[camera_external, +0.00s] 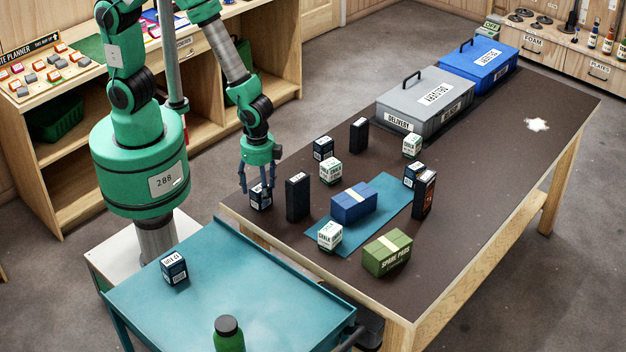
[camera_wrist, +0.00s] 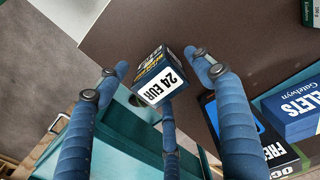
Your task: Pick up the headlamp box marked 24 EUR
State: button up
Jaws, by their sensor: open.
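The headlamp box marked 24 EUR (camera_wrist: 156,80) is a small dark blue box with a white price label, seen in the wrist view. It stands near the dark table's left edge and shows partly behind my fingers in the external view (camera_external: 261,201). My gripper (camera_external: 258,191) is open, pointing down, with its blue fingers spread around the box. In the wrist view the fingers lie left, right and below the box; I cannot tell whether any finger touches it. Similar small dark boxes stand on the table (camera_external: 323,148), at the mat (camera_external: 413,174) and on the teal cart (camera_external: 174,267).
A tall black box (camera_external: 298,197) stands just right of my gripper. White chalk boxes (camera_external: 331,170), a blue box (camera_external: 353,203) and a green spare pads box (camera_external: 387,252) stand nearby. Grey (camera_external: 425,99) and blue (camera_external: 479,62) metal boxes are at the back. The table's right side is mostly clear.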

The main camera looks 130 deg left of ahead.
aim_at(260, 187)
jog(key=shift+c, duration=0.3)
jog(key=c, duration=1.3)
jog(key=shift+r, duration=0.1)
jog(key=shift+r+p, duration=0.3)
jog(key=shift+r, duration=0.45)
notch_tip(260, 187, up, 2)
jog(key=shift+r+p, duration=0.2)
jog(key=shift+p, duration=0.2)
jog(key=s+d, duration=0.1)
jog(key=s, duration=0.4)
jog(key=s+d+p, duration=0.1)
jog(key=s, duration=0.4)
jog(key=s+d+r+p, duration=0.1)
jog(key=s+d, duration=0.1)
jog(key=s, duration=0.3)
jog(key=shift+s+d, duration=0.1)
jog(key=shift+s, duration=0.15)
